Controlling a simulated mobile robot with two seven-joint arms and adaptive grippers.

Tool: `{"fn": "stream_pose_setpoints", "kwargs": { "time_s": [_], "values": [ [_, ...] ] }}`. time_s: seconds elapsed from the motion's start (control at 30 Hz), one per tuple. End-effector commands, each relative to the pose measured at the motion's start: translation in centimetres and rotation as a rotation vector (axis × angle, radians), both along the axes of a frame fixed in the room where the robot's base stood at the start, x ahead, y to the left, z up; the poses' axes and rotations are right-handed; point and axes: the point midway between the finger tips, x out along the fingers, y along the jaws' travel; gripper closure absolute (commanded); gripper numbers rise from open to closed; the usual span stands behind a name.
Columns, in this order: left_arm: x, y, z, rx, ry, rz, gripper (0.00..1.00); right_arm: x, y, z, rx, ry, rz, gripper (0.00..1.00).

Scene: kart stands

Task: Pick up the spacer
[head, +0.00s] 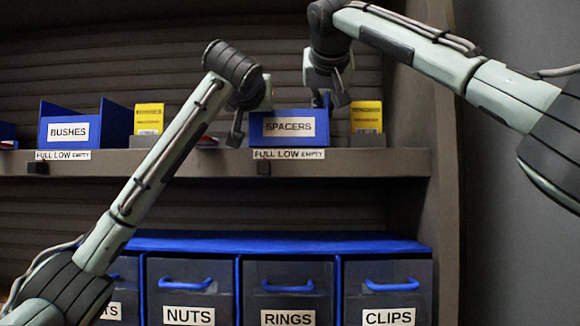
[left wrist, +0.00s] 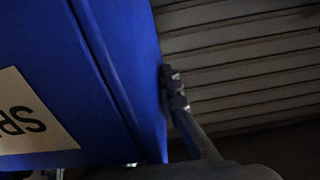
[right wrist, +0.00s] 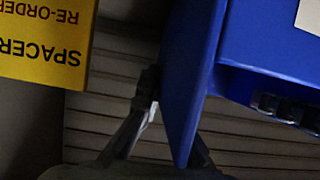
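The blue bin labelled SPACERS (head: 291,140) stands on the shelf. It fills the left of the left wrist view (left wrist: 120,80) and the right of the right wrist view (right wrist: 280,45). My left gripper (head: 250,128) is at its left side wall, with one finger outside against the wall. My right gripper (head: 329,100) straddles its right side wall and appears closed on it. The left gripper's inner finger is hidden. Dark, shiny ring-shaped parts, perhaps spacers (right wrist: 285,108), show inside the bin in the right wrist view.
A BUSHES bin (head: 68,130) stands further left on the shelf (head: 200,164). Yellow re-order cards (head: 149,118) stand beside the bins, one right of the spacers bin (head: 366,116). Below are drawers labelled NUTS (head: 189,285), RINGS (head: 289,285) and CLIPS (head: 388,285).

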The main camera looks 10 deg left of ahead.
Motion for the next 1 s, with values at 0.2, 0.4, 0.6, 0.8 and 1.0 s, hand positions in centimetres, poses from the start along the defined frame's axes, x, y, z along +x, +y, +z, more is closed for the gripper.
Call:
{"fn": "stream_pose_setpoints", "kwargs": {
  "time_s": [0.2,0.4,0.6,0.8,1.0],
  "values": [
    [0.0,0.1,-0.3,-0.001,0.000,0.002,0.77,0.1,-0.1,-0.3,0.000,0.000,-0.002,0.77],
    [0.0,0.0,-0.3,0.000,0.000,0.001,0.74,0.0,-0.1,-0.3,0.000,0.000,-0.001,0.74],
    [-0.5,-0.1,-0.3,0.000,-0.002,-0.001,0.74,0.0,0.0,-0.3,0.000,0.000,0.000,0.74],
    [-3.7,-0.8,-0.2,0.001,-0.003,-0.003,0.74,0.0,0.0,-0.3,0.000,0.000,0.000,0.74],
    [-8.0,-1.7,-0.2,0.001,-0.003,-0.002,0.74,0.0,0.0,-0.3,0.000,0.000,0.000,0.74]
  ]
}}
